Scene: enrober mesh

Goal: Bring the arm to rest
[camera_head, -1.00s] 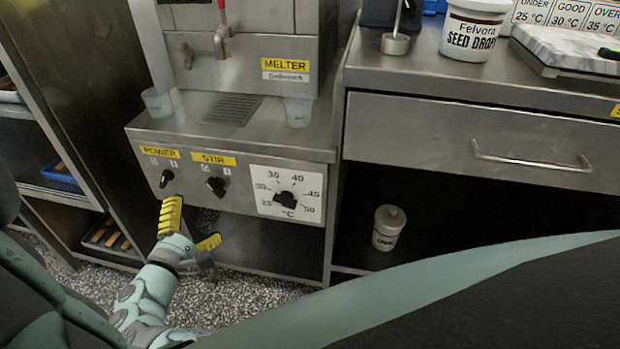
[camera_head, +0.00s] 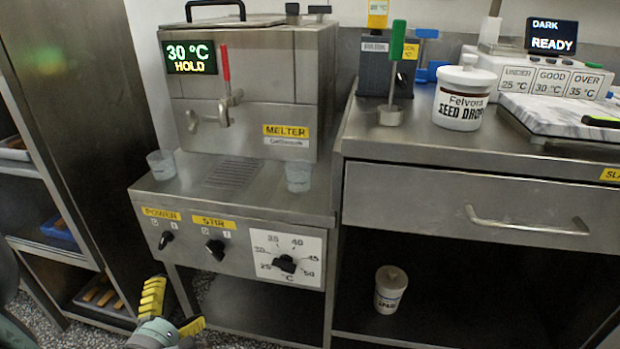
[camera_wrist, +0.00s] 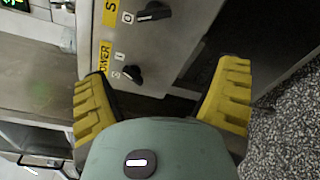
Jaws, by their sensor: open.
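My gripper (camera_head: 172,312) is at the lower left of the head view, low in front of the melter's control panel. Its yellow fingers are spread and nothing is between them. In the wrist view my gripper (camera_wrist: 165,100) also shows open and empty, with the power knob (camera_wrist: 131,73) and stir knob (camera_wrist: 153,12) beyond the fingertips. The fingers look apart from the panel. The melter (camera_head: 250,95) reads 30 °C HOLD on its display.
Two clear cups (camera_head: 161,164) (camera_head: 298,176) stand on the melter's ledge. A counter with a drawer (camera_head: 480,200) is at the right, bearing a seed drops jar (camera_head: 464,95) and a marble slab (camera_head: 560,118). A lidded pot (camera_head: 391,290) stands on the shelf below. Shelving (camera_head: 45,250) is at the left.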

